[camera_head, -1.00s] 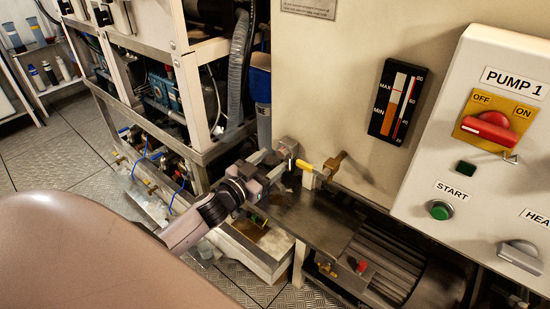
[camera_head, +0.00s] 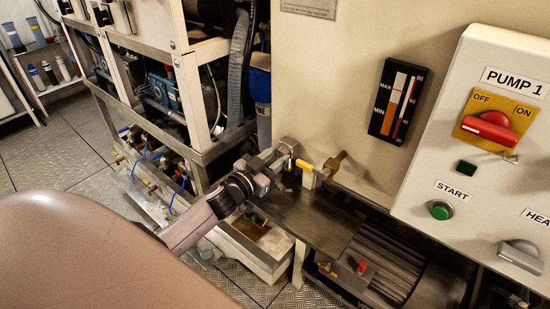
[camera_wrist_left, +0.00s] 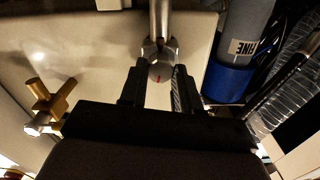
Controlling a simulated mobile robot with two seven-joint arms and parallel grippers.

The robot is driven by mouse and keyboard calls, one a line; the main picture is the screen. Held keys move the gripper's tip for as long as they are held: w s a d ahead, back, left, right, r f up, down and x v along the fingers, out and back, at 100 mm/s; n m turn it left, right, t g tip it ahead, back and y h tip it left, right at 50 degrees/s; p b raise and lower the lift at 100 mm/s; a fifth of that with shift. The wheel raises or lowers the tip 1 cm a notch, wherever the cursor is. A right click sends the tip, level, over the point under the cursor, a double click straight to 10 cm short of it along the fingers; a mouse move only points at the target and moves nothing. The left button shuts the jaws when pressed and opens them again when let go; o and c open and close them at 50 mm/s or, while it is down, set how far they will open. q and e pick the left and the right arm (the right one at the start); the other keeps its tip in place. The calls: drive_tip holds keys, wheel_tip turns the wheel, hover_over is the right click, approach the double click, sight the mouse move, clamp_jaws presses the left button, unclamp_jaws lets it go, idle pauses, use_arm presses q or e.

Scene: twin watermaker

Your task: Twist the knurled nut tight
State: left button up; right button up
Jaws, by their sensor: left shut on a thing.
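The knurled nut (camera_wrist_left: 161,60) is a grey metal nut with a small red mark on its face, at the end of a metal pipe in the left wrist view. In the head view it (camera_head: 288,146) sits against the cream panel, partly covered by the gripper. My left gripper (camera_head: 278,158) reaches it from the lower left. In the left wrist view the two dark fingers (camera_wrist_left: 158,78) stand on either side of the nut and are shut on it. My right gripper is not in view.
A yellow-handled valve (camera_head: 305,165) and a brass fitting (camera_head: 335,160) stick out just right of the nut. A blue-banded pipe (camera_wrist_left: 228,82) and a clear hose (camera_wrist_left: 285,90) run close by. A metal shelf (camera_head: 310,215) lies below. The pump control panel (camera_head: 480,180) is at the right.

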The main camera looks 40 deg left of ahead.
use_arm(q)
drive_tip(key=m, duration=0.7)
drive_tip(key=shift+m, duration=0.4)
drive_tip(key=m, duration=0.4)
drive_tip(key=shift+b, duration=0.35)
drive_tip(key=shift+m, duration=2)
drive_tip(key=shift+b, duration=0.3)
drive_tip(key=o, duration=1.1)
drive_tip(key=shift+c, duration=0.2)
drive_tip(key=shift+s, duration=0.1)
